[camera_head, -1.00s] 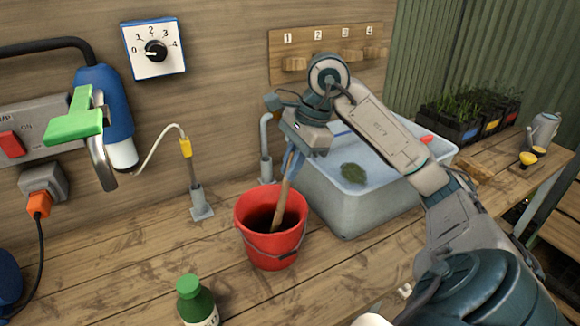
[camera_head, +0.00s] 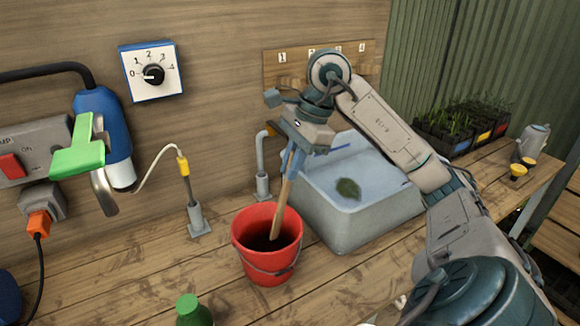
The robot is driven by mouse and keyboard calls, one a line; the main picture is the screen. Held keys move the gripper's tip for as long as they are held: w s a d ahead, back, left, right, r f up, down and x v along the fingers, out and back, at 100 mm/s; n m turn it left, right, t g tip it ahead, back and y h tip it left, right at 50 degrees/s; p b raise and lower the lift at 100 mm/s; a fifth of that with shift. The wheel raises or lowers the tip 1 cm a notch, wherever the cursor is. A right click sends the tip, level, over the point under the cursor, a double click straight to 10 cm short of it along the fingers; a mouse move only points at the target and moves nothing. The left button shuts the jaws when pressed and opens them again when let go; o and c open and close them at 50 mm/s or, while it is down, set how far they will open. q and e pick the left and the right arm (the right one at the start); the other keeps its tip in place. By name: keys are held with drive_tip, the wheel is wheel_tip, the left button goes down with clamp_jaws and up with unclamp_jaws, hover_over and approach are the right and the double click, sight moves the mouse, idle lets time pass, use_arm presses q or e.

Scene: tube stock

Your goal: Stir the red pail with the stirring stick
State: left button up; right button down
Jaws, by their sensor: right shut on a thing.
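The red pail (camera_head: 268,262) stands on the wooden bench, its wire handle hanging down at the front. The wooden stirring stick (camera_head: 280,212) slants down into the pail, and its lower end is hidden inside. My right gripper (camera_head: 292,162) is above the pail's rear right side, shut on the upper part of the stick. The pail's inside is dark, and I cannot tell how deep the stick reaches. My left gripper is not in view.
A grey basin (camera_head: 345,217) of water with a green clump stands right of the pail. A green bottle (camera_head: 192,312) is in front left. A probe in a stand (camera_head: 197,220) is to the left. Plant trays (camera_head: 455,135) are at the far right.

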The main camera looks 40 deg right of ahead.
drive_tip(key=shift+r, duration=0.5)
drive_tip(key=shift+s+d+r+p, duration=0.1)
drive_tip(key=shift+r+p, duration=0.2)
drive_tip(key=shift+p, duration=0.05)
drive_tip(key=shift+a+p+v, duration=0.15)
drive_tip(key=shift+p+v, duration=0.55)
drive_tip(key=shift+v, duration=0.4)
drive_tip(key=shift+a+p+v, duration=0.1)
drive_tip(key=shift+p+v, duration=0.55)
drive_tip(key=shift+v, duration=0.5)
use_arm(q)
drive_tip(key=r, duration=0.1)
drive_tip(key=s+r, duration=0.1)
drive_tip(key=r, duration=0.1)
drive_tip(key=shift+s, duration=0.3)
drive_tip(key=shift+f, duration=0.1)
use_arm(e)
wheel_tip(320, 180, up, 5)
drive_tip(key=p, duration=0.4)
drive_tip(key=shift+r+p, duration=0.1)
drive_tip(key=shift+p, duration=0.3)
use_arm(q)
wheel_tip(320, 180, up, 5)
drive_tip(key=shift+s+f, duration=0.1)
